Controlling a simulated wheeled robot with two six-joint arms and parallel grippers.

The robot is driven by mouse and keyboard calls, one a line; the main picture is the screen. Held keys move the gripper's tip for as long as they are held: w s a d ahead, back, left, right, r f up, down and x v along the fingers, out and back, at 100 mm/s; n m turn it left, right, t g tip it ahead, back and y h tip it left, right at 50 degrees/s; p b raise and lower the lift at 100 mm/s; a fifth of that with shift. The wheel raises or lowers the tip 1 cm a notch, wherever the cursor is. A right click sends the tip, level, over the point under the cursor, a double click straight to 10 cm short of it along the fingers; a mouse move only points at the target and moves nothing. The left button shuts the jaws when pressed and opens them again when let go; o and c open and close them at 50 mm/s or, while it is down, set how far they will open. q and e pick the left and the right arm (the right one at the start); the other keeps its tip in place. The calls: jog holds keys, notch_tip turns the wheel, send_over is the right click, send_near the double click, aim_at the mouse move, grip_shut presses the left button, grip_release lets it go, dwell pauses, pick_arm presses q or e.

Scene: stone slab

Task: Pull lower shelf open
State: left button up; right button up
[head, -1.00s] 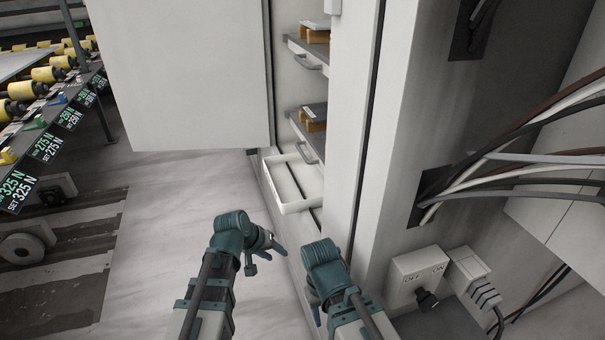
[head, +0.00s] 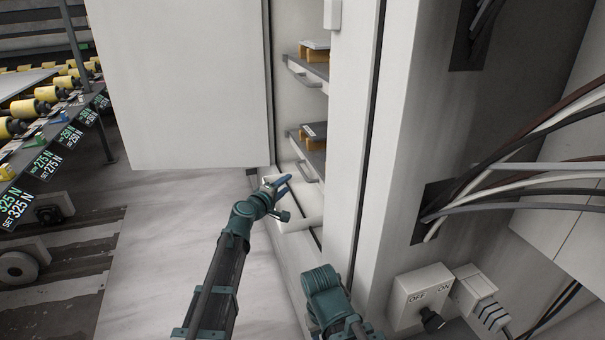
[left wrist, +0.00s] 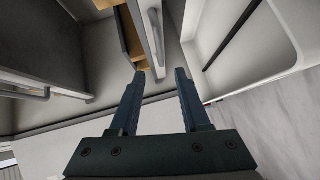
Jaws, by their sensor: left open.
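The lower shelf (head: 314,158) is a grey pull-out shelf with a grey bar handle (head: 305,172) and a wooden block on it, inside the white cabinet. My left gripper (head: 286,182) is open and empty, just left of and slightly below that handle, apart from it. In the left wrist view, the open fingers (left wrist: 160,74) point toward a light grey bar (left wrist: 154,38) that looks like the lower shelf's handle, lying ahead of the gap. My right arm shows at the bottom of the head view, but its gripper is hidden.
The upper shelf (head: 308,72) holds another block. A white tray (head: 301,216) sits below the lower shelf, close under my left gripper. The open cabinet door (head: 185,85) hangs to the left. Cables (head: 520,160) and a switch box (head: 418,289) are at the right.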

aim_at(302, 170)
pick_arm(q)
jog(key=b+x, duration=0.1)
jog(key=x, duration=1.2)
jog(key=shift+d+f+b, duration=0.1)
jog(key=shift+f+b, duration=0.05)
jog(key=shift+b, duration=0.25)
grip_shut()
dwell(0.6)
